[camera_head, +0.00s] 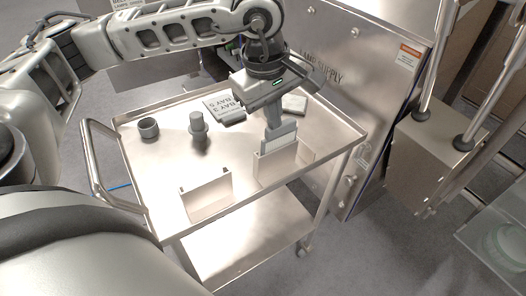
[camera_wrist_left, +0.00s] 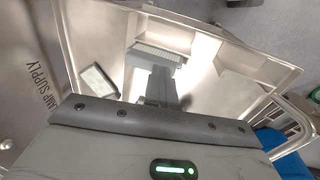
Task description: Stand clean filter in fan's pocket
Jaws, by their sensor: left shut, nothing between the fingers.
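My left gripper (camera_head: 273,122) is shut and empty, pointing down over the cart top. Its fingertips are at or just above the top edge of a grey, ribbed filter (camera_head: 279,144); I cannot tell whether they touch. This filter stands upright in a pale metal pocket (camera_head: 270,174), which hides its lower part. The left wrist view shows the closed fingers (camera_wrist_left: 160,88) and the filter's ribbed top (camera_wrist_left: 159,53). A second, pale framed filter (camera_head: 294,104) lies flat behind; it also shows in the wrist view (camera_wrist_left: 99,80). My right gripper is not seen.
Another pale pocket (camera_head: 207,196) stands empty at the cart's front. A dark cup (camera_head: 148,127), a grey knobbed cylinder (camera_head: 198,130) and grey lettered blocks (camera_head: 223,107) stand on the cart (camera_head: 165,180). A metal cabinet (camera_head: 338,75) rises behind right.

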